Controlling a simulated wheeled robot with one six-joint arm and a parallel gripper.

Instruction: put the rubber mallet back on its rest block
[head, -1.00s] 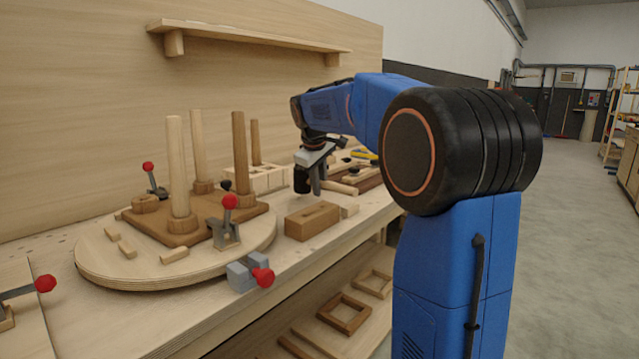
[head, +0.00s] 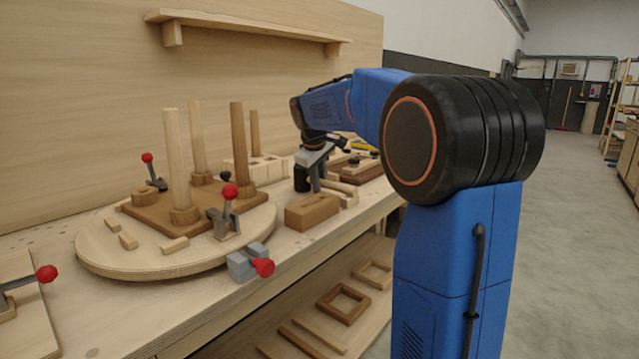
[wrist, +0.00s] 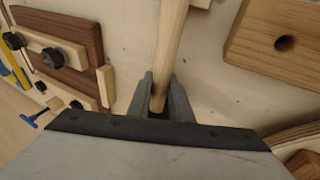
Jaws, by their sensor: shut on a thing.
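My gripper (head: 317,188) points down low over the bench and is shut on the mallet's pale wooden handle (wrist: 170,50). In the head view the mallet's black head (head: 301,179) is just left of the fingers, and the handle (head: 340,187) reaches out to their right. In the wrist view the mallet's head is mostly hidden by my gripper. A small pale block (head: 349,201) sits close to the handle's free end; it may be the rest block, but I cannot tell for sure. Whether the handle touches it is unclear.
A brown block with a hole (head: 312,212) stands just in front of my gripper; it also shows in the wrist view (wrist: 255,45). A round turntable (head: 100,245) with upright legs and red-knobbed clamps is left. A dark board with black knobs (wrist: 75,25) lies right.

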